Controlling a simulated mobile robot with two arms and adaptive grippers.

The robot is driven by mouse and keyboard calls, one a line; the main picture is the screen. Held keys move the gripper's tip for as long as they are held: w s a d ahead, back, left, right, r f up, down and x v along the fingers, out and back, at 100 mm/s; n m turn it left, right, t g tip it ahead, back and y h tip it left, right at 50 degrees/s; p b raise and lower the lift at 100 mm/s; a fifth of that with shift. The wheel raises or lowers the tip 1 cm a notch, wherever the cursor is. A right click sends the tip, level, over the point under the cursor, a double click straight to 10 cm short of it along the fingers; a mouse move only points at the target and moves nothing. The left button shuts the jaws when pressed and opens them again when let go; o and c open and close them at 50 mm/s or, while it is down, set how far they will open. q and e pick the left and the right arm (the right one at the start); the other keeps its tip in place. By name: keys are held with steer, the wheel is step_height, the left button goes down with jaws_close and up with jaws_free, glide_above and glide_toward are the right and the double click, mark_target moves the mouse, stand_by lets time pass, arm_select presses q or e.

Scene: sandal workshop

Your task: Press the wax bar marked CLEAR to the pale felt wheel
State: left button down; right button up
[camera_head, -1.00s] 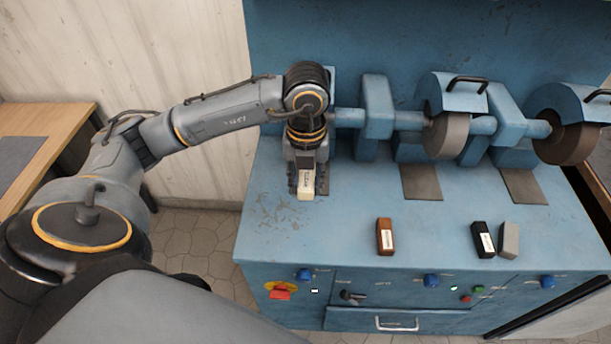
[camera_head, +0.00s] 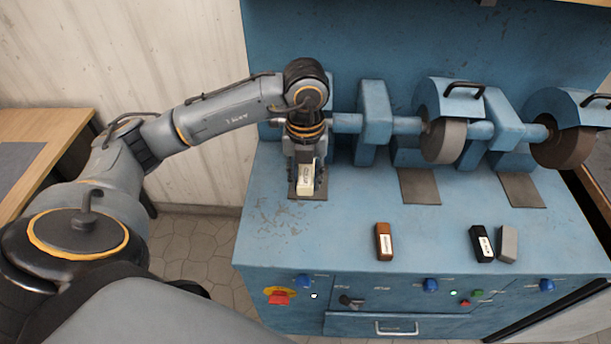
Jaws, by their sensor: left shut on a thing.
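A cream wax bar with a label (camera_head: 306,179) is held by my left gripper (camera_head: 306,172), above the dark plate at the left end of the blue bench. The label's print is too small to read. My left gripper is shut on the bar. The left end of the shaft, where a wheel may sit, is hidden behind my left gripper and wrist, so I cannot tell whether the bar touches a wheel. A grey wheel (camera_head: 447,142) and a brown wheel (camera_head: 560,148) show under blue hoods further right. My right gripper is not in view.
A brown bar (camera_head: 384,242), a black bar (camera_head: 481,243) and a grey bar (camera_head: 507,244) lie near the front of the blue bench (camera_head: 345,225). Knobs and buttons line its front. A wooden table (camera_head: 45,125) stands at the left.

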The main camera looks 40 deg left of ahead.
arm_select(q)
steer(key=shift+w+a+r, duration=0.1)
steer(key=shift+w+a, duration=0.05)
steer(key=shift+w, duration=0.15)
steer(key=shift+w, duration=0.1)
stand_by(0.4)
steer(key=shift+w+a+r, duration=0.1)
steer(key=shift+a+r, duration=0.05)
stand_by(0.4)
steer(key=shift+b, duration=0.45)
stand_by(0.4)
steer(key=s+d+f+b, duration=0.1)
steer(key=s+d+f, duration=0.1)
steer(key=s, duration=0.4)
steer(key=shift+d, duration=0.9)
stand_by(0.4)
